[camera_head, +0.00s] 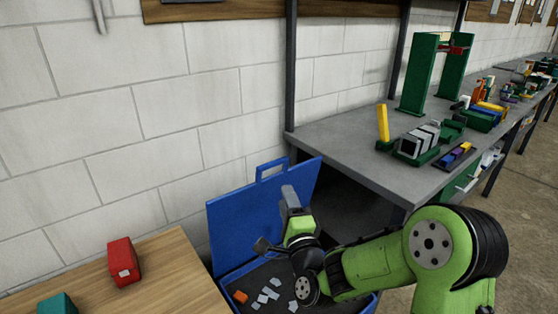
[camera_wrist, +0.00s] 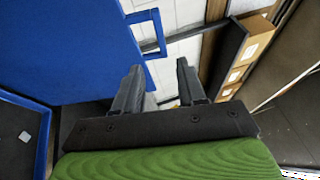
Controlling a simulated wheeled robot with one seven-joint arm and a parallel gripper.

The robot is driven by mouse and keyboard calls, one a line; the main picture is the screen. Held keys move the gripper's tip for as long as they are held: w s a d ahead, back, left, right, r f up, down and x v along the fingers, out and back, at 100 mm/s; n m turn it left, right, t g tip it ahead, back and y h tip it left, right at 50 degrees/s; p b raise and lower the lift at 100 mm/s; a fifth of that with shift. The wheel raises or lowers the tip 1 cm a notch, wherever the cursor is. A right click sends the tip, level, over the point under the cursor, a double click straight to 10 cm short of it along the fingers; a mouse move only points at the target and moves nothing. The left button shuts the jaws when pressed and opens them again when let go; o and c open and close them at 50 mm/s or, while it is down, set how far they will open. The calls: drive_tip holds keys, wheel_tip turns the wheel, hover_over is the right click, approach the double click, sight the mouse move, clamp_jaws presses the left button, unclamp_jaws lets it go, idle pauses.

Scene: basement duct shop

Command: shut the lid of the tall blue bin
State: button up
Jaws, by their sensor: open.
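The tall blue bin (camera_head: 219,268) stands between the wooden table and the grey workbench. Its blue lid (camera_head: 238,224) is open, tilted up at the back near the wall, with a loop handle (camera_head: 272,169) on its top edge. Grey scraps and an orange piece lie inside the bin. My gripper (camera_head: 290,197) is in front of the lid's right part, over the bin. In the wrist view my gripper (camera_wrist: 157,80) is open and empty, its fingers apart. The lid (camera_wrist: 65,45) fills the upper left there, and its handle (camera_wrist: 150,33) is just beyond the left finger.
A wooden table (camera_head: 165,275) with a red block (camera_head: 124,262) and a teal block (camera_head: 57,305) is at the left. A grey workbench (camera_head: 345,150) with green fixtures and several small parts runs along the right. The block wall (camera_head: 160,130) is close behind the lid.

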sight(274, 166)
drive_tip(key=p+x, duration=0.1)
drive_tip(key=x, duration=1.4)
drive_tip(key=shift+w+a+p, duration=0.15)
drive_tip(key=shift+p, duration=0.2)
drive_tip(key=shift+r, duration=0.1)
drive_tip(key=shift+c, duration=0.3)
clamp_jaws()
